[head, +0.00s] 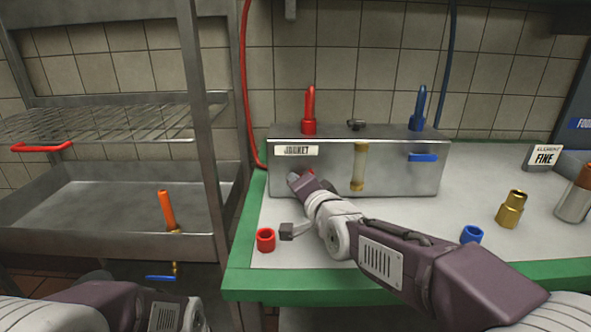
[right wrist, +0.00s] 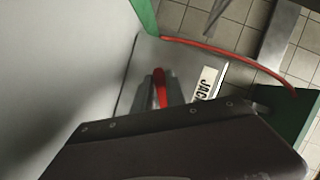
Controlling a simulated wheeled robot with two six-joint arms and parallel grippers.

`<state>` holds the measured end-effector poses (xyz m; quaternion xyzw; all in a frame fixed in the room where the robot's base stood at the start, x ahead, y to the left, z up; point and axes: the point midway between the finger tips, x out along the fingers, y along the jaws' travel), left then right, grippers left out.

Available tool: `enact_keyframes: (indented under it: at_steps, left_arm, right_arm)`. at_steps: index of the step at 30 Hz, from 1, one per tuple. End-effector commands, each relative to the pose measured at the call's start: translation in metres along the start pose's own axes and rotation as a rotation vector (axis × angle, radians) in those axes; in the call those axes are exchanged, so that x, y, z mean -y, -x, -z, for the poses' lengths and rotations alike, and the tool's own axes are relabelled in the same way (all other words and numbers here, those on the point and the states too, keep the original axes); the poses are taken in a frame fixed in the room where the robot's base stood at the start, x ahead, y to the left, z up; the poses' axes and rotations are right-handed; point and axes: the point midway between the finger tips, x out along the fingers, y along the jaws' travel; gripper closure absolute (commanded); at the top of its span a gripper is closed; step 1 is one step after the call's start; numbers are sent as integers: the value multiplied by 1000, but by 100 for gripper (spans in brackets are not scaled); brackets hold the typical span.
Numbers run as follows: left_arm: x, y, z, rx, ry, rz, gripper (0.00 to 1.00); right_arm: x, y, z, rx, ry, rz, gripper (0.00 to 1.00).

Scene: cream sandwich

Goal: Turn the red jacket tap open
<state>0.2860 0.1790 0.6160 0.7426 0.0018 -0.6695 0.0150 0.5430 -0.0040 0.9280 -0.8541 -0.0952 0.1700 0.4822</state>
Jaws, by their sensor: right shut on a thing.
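The steel jacket box (head: 400,178) stands at the back of the bench, with a JACKET label (head: 297,150) at its upper left. The red jacket tap is mostly hidden by my right gripper in the head view; a bit of red (head: 311,172) shows behind the gripper. My right gripper (head: 296,180) is at the box's front, below the label. In the right wrist view the red tap lever (right wrist: 160,88) lies between the two grey fingers (right wrist: 160,92), which are shut on it. My left arm shows at the lower left of the head view; its gripper is not in view.
A blue tap lever (head: 422,157) lies horizontal at the box's right. A red ring (head: 265,240), a blue ring (head: 471,234) and a brass fitting (head: 510,208) sit on the bench. A steel rack (head: 215,130) stands at left; a red hose (head: 245,80) runs behind.

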Motion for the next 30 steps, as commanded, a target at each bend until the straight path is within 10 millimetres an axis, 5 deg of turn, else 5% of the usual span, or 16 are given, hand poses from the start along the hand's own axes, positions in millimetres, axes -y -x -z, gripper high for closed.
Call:
enact_keyframes:
  at_steps: [1, 15, 30]
  left_arm:
    - [0, 20, 2, 0, 0, 0, 64]
    - [-2, 127, 13, 0, 0, 0, 64]
    - [-4, 201, 21, 0, 0, 0, 64]
  right_arm:
    - [6, 2, 4, 5, 38, -22, 100]
    - [-7, 4, 7, 7, 455, -194, 100]
    - [-22, 6, 13, 5, 826, -344, 100]
